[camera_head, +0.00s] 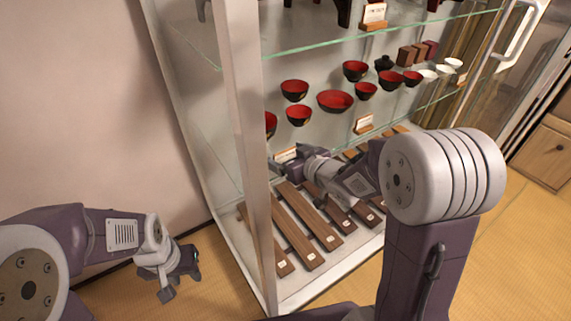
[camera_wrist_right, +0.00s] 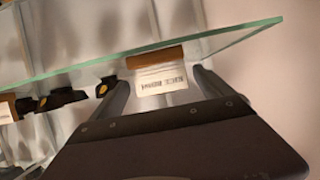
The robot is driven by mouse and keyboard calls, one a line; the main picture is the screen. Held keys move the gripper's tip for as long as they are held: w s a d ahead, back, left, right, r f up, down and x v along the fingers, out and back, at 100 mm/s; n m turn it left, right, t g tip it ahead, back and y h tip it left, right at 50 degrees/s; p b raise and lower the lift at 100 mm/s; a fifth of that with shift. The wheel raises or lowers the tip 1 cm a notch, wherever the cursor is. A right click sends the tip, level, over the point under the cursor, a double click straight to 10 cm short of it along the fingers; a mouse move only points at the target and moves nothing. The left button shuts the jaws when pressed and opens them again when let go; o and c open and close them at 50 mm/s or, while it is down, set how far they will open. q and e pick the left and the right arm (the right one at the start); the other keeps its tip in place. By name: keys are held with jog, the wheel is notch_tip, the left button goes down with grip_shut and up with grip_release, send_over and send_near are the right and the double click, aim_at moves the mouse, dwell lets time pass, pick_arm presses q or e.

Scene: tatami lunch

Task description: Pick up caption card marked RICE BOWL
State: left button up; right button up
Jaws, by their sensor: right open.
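A white caption card (camera_wrist_right: 160,80) in a brown wooden holder (camera_wrist_right: 155,58) shows upside down in the right wrist view, at the edge of a glass shelf. Its print is blurred but seems to read RICE BOWL. The same card (camera_head: 286,155) shows in the head view at the shelf's left front. My right gripper (camera_wrist_right: 160,82) is open, a finger on each side of the card, with gaps to both. In the head view my right gripper (camera_head: 282,168) is at the shelf edge, partly hidden by its own wrist. My left gripper (camera_head: 181,283) is open and empty, low outside the cabinet.
Red and black bowls (camera_head: 335,101) stand on the glass shelf behind the card. A second card (camera_head: 364,123) stands further right, and another (camera_head: 374,13) is on the upper shelf. A white cabinet post (camera_head: 250,150) is left of my right arm. Wooden slats (camera_head: 306,217) lie below.

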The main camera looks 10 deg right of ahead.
aim_at(284, 152)
jog(key=x, duration=0.3)
jog(key=shift+w+a+f+b, duration=0.2)
jog(key=shift+f+b, duration=0.1)
jog(key=shift+b, duration=0.1)
pick_arm(q)
jog(key=shift+f, duration=0.9)
pick_arm(e)
jog(key=shift+s+r, duration=0.1)
jog(key=c, duration=1.4)
pick_arm(q)
jog(key=shift+r, duration=0.1)
pick_arm(e)
jog(key=shift+r, duration=0.1)
